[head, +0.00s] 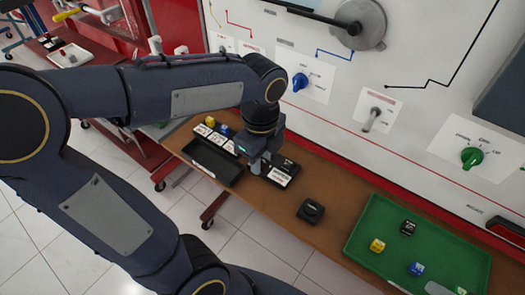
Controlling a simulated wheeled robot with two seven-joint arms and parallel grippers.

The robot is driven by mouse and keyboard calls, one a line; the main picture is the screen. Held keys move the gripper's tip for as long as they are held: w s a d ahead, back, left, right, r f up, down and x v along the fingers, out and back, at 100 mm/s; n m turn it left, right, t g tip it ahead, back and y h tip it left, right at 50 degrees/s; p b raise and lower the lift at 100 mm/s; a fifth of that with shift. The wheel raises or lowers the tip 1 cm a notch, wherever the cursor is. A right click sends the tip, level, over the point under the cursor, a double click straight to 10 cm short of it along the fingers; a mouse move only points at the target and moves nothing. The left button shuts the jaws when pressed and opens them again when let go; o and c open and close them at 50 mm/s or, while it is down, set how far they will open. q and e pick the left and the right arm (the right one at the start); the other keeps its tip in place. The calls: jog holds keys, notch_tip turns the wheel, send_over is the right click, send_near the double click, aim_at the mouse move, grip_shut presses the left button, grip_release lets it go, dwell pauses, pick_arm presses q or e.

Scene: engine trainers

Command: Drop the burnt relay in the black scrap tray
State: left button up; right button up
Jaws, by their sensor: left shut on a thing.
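My left gripper (256,166) points down over the relay row at the back of the brown bench. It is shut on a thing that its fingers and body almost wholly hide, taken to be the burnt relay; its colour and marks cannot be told. The black scrap tray (213,163) lies on the bench just left of the gripper, long, shallow and seemingly empty. The gripper is beside the tray's right end. My right gripper is not in view.
The relay row has white labels (281,177), with a yellow (210,121) and a blue relay (222,129). A dark block (311,211) sits on the bench. A green tray (372,213) at right holds yellow, black and blue relays. The white panel stands behind.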

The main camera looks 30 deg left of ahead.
pick_arm(q)
jog(key=shift+r+p, duration=2.6)
jog(key=shift+r, duration=0.25)
